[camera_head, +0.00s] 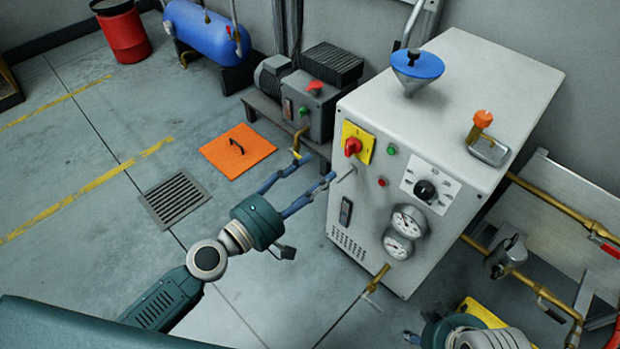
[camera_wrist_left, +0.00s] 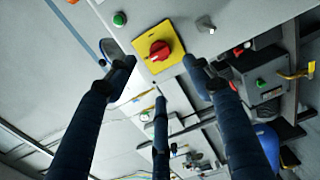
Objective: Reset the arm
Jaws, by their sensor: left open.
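My left gripper (camera_head: 316,168) is in front of the left side of a white machine cabinet (camera_head: 480,90). Its dark blue fingers are spread apart with nothing between them. In the left wrist view the open fingers (camera_wrist_left: 160,76) point toward the cabinet's front, around the line of sight to a red rotary switch (camera_wrist_left: 160,50) on a yellow plate. That red switch (camera_head: 352,146) shows to the right of and above the fingertips in the head view; I cannot tell any contact. My right gripper (camera_head: 428,335) is at the bottom edge, mostly cut off, its fingers unclear.
A motor unit (camera_head: 315,100) stands on a low bench left of the cabinet. Two gauges (camera_head: 404,232) and a brass tap (camera_head: 377,279) are on the cabinet front. Brass pipes (camera_head: 545,295) run at the right. The floor at left is open around an orange plate (camera_head: 238,151) and a grate (camera_head: 174,199).

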